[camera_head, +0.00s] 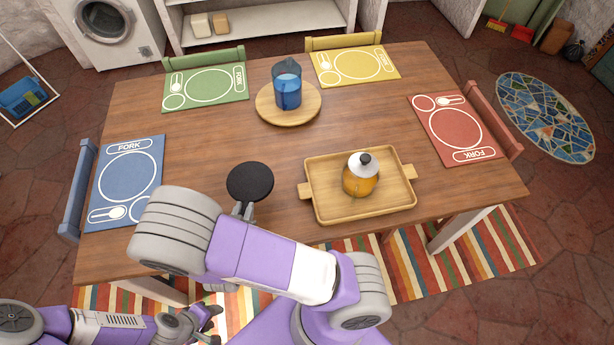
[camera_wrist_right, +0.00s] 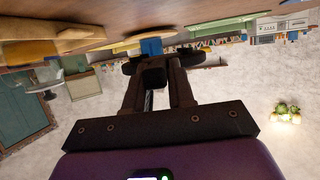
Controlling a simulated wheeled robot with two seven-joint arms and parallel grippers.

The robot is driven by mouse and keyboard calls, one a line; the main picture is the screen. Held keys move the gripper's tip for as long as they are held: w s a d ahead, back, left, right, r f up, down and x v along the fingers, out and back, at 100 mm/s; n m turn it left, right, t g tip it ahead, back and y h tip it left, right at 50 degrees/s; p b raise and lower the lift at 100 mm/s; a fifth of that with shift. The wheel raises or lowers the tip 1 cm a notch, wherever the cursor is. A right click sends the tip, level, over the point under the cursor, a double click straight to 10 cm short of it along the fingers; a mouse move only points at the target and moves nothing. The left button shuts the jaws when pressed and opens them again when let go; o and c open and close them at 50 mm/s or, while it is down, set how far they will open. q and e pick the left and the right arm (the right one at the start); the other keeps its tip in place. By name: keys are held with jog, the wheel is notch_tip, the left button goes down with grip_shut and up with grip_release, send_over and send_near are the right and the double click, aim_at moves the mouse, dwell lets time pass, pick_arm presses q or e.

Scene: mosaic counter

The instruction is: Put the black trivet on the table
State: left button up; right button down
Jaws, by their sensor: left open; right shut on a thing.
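The black trivet (camera_head: 250,182) is a round dark disc over the near middle of the wooden table (camera_head: 190,135), left of the wooden tray. My right gripper (camera_head: 243,210) is shut on its near edge. In the right wrist view, which is upside down, the fingers (camera_wrist_right: 157,80) grip the dark trivet (camera_wrist_right: 192,57), seen nearly edge-on. It looks apart from the tabletop there, with a small gap. My left gripper (camera_head: 212,324) is open and empty, low in the head view, off the table's near edge.
A wooden tray (camera_head: 313,205) holds an orange jar (camera_head: 360,178) at the right. A blue pitcher (camera_head: 287,88) stands on a round board (camera_head: 262,108) at the back. Blue (camera_head: 147,165), green (camera_head: 236,91), yellow (camera_head: 328,75) and red (camera_head: 430,130) placemats lie along the edges. The left-middle tabletop is clear.

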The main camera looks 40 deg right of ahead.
jog(key=shift+m+g+h, duration=0.5)
jog(key=shift+m+g, duration=0.1)
jog(key=shift+m, duration=0.1)
jog(key=s+f, duration=0.1)
jog(key=s+d+f+b, duration=0.1)
jog(key=f, duration=0.1)
jog(key=s+f, duration=0.1)
jog(key=shift+s+d+f+b, duration=0.25)
jog(key=shift+s+f+b, duration=0.05)
jog(key=shift+f+b, duration=0.8)
jog(key=shift+f, duration=1.45)
jog(key=c, duration=1)
grip_release()
jog(key=shift+o, duration=0.2)
